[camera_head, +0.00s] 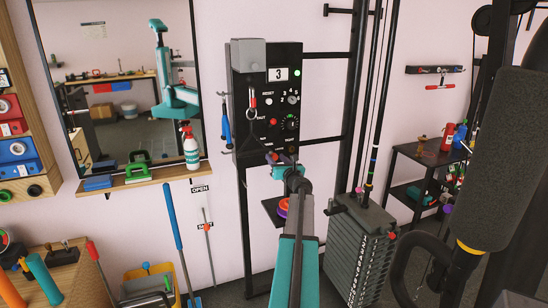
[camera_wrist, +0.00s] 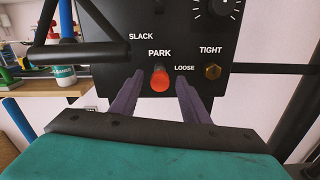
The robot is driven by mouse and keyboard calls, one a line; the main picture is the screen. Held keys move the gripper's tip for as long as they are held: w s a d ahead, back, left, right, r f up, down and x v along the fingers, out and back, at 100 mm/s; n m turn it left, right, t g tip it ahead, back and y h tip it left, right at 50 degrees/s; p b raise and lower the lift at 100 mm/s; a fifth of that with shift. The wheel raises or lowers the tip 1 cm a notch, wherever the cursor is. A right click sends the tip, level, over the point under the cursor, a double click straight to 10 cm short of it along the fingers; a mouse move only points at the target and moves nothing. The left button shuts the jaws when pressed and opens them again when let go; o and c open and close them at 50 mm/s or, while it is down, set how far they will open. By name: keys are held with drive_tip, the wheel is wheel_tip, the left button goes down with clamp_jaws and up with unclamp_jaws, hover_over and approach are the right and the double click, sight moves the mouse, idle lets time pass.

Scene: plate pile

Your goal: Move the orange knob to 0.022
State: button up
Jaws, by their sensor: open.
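An orange-red knob (camera_wrist: 160,82) shows in the wrist view on a black panel (camera_wrist: 110,75), just below the word PARK. My gripper (camera_wrist: 160,88) is open, with one purple finger on each side of the knob. Gaps show between the knob and both fingers, so neither appears to touch it. In the head view the panel (camera_head: 245,130) hangs on the wall, and my arm covers part of its lower edge near my gripper (camera_head: 287,172). No numeric scale for the knob is legible.
A dial (camera_wrist: 222,5) is above. A dark bar (camera_wrist: 85,52) crosses at left. A shelf (camera_head: 140,181) with a spray bottle (camera_head: 190,150) is left of the panel; a weight stack (camera_head: 358,250) stands right.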

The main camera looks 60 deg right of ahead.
drive_tip(key=shift+x, duration=1.2)
clamp_jaws()
